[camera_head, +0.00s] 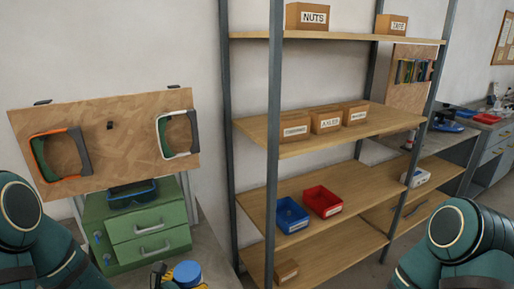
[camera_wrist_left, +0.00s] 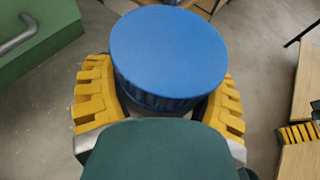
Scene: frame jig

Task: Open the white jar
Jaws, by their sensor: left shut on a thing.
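A round blue lid (camera_head: 187,272) with a ribbed rim shows at the bottom of the head view. It fills the upper middle of the left wrist view (camera_wrist_left: 169,50). My left gripper (camera_head: 180,283) is shut on the lidded jar, its yellow fingers (camera_wrist_left: 160,98) on either side just under the lid. The jar's body is hidden below the lid, so I cannot see its colour. A yellow ribbed piece at the right edge of the left wrist view looks like a finger of my right gripper (camera_wrist_left: 298,133); its opening cannot be told.
A green drawer cabinet (camera_head: 148,238) stands left, below a wooden board (camera_head: 105,158) with two frames. A shelf rack (camera_head: 273,100) on the right holds labelled boxes, a blue bin (camera_head: 291,215) and a red bin (camera_head: 322,201). Grey floor shows between cabinet and rack.

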